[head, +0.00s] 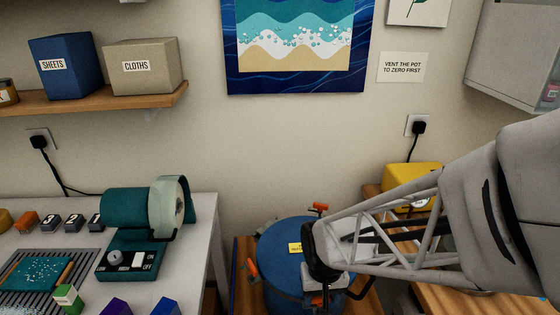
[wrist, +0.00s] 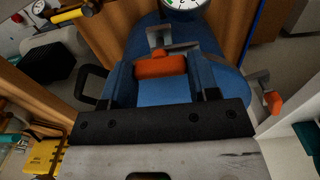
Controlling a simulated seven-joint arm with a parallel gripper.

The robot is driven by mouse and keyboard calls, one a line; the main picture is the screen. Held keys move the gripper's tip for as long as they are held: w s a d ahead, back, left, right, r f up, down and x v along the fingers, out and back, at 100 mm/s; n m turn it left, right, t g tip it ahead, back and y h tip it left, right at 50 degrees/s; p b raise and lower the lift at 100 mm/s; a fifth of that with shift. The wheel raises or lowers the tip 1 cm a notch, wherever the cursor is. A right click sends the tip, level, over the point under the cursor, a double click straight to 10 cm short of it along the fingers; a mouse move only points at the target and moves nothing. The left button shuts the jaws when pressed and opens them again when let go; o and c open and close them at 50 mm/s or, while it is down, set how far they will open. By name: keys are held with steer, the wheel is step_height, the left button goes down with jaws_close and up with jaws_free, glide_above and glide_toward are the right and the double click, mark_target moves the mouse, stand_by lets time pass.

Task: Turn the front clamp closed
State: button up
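The blue pot (head: 285,235) stands at the lower middle of the head view. One orange-handled clamp (head: 318,208) is at its back rim and another (head: 252,268) at its left. My gripper reaches down over the pot's near right side, its fingers hidden there by my wrist. In the wrist view a clamp's orange handle (wrist: 160,66) lies crosswise between my gripper's two fingers (wrist: 162,80), beside a grey metal bracket (wrist: 172,42). I cannot tell whether the fingers press on it. Another orange clamp handle (wrist: 272,102) sticks out at the right.
A white bench (head: 205,225) at the left holds a green machine (head: 130,260) with a switch box. A yellow unit (head: 410,178) with a gauge stands behind my arm. A dial gauge (wrist: 184,4) shows at the top of the wrist view.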

steer(key=shift+c, duration=1.4)
steer(key=shift+m, duration=0.5)
steer(key=m, duration=0.3)
steer(key=shift+m, duration=0.3)
steer(key=m, duration=1.3)
steer(key=shift+m, duration=0.3)
